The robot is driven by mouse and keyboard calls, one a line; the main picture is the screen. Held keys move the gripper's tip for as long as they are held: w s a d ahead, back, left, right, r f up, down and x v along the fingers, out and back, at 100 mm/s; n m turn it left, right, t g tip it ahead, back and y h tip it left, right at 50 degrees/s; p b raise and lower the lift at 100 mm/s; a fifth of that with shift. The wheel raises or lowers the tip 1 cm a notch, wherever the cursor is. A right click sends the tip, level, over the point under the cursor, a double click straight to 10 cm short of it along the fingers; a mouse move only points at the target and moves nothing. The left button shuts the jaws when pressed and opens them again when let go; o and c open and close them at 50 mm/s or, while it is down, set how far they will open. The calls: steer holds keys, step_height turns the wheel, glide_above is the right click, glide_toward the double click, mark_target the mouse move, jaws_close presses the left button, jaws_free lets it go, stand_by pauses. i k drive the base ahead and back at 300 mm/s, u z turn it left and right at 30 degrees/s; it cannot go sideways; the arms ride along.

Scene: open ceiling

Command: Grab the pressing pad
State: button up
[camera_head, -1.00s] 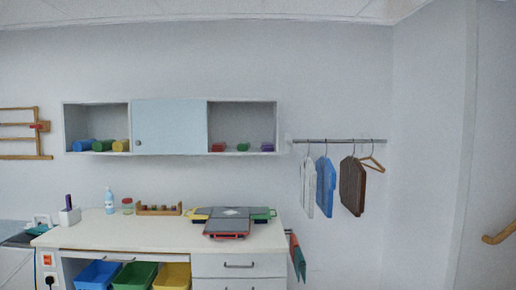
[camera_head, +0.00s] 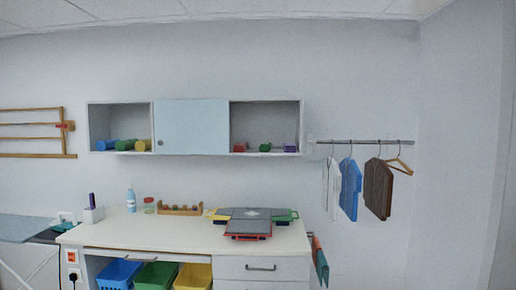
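No thing in view is clearly marked as the pressing pad. Flat dark grey pieces with red, yellow and green edges (camera_head: 249,224) lie on the right part of the white worktop (camera_head: 165,237). Flat green and red pieces (camera_head: 319,262) hang at the worktop's right end. I cannot tell whether either is the pad. My gripper is not in view.
An ironing board (camera_head: 22,228) with an iron (camera_head: 64,219) stands at the left. A bottle (camera_head: 131,200), jar (camera_head: 149,206) and wooden rack (camera_head: 180,210) stand at the worktop's back. Garments (camera_head: 350,190) hang from a rail at the right. A wall cabinet (camera_head: 190,127) hangs above.

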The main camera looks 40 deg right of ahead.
mark_target(266, 147)
steer(key=i, duration=0.9)
steer(key=z, duration=0.05)
